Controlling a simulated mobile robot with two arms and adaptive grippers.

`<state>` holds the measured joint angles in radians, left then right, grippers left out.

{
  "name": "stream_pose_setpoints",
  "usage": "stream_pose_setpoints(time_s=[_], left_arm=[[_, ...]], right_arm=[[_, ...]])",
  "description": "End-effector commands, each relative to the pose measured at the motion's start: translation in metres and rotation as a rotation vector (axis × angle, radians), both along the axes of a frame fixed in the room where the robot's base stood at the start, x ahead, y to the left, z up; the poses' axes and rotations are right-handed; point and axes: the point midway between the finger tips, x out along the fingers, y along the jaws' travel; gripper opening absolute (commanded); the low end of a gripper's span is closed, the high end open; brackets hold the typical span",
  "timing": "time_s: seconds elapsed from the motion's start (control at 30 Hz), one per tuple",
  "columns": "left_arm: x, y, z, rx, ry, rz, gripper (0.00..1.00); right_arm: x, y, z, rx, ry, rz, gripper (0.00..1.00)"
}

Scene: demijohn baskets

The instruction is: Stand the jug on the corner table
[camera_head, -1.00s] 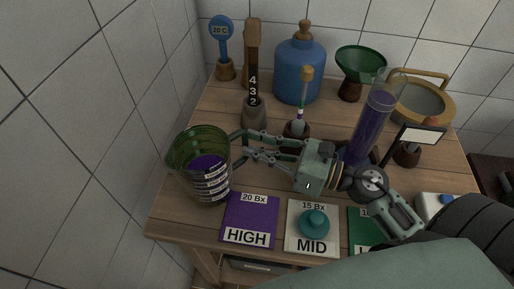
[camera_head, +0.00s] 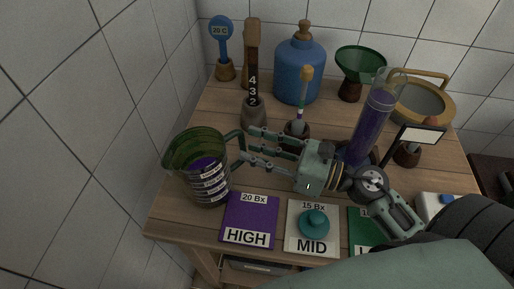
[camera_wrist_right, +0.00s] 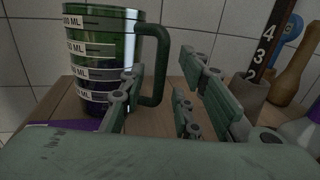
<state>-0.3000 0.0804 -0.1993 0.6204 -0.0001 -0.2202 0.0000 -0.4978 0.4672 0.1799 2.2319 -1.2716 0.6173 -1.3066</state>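The jug (camera_head: 183,150) is green, see-through, with a white scale and purple liquid. It stands upright on the wooden corner table (camera_head: 280,183), near the left edge. It also shows in the wrist view (camera_wrist_right: 100,45), with its handle (camera_wrist_right: 160,62) between the finger lines. My right gripper (camera_head: 247,144) is open, its fingers (camera_wrist_right: 165,88) spread to either side of the handle. The tips are close to the handle; I cannot tell whether they touch it. The handle (camera_head: 238,140) faces the gripper in the head view. My left gripper is not in view.
Purple HIGH (camera_head: 249,218) and white MID (camera_head: 300,242) cards lie in front, a teal knob (camera_head: 314,222) on MID. A tall cylinder (camera_head: 372,125) stands behind my right arm. A blue demijohn (camera_head: 299,72), green funnel (camera_head: 361,62) and numbered stick (camera_head: 253,75) stand behind.

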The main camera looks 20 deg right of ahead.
Motion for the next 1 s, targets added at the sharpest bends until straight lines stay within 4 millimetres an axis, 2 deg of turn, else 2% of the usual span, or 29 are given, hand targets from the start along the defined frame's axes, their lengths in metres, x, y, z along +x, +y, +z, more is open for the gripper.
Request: stream_pose_setpoints(time_s=[0.03, 0.2, 0.5, 1.0], left_arm=[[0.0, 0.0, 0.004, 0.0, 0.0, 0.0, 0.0], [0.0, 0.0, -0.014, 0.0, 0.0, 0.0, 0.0], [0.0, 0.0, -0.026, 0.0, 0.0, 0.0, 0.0], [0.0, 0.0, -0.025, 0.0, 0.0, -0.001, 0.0]], right_arm=[[-0.001, -0.001, 0.004, -0.001, 0.001, -0.001, 0.3], [-0.022, -0.021, -0.004, -0.003, 0.003, -0.002, 0.3], [-0.05, -0.047, -0.001, 0.001, 0.001, -0.001, 0.3], [-0.055, -0.052, 0.003, 0.0, 0.0, 0.0, 0.3]])
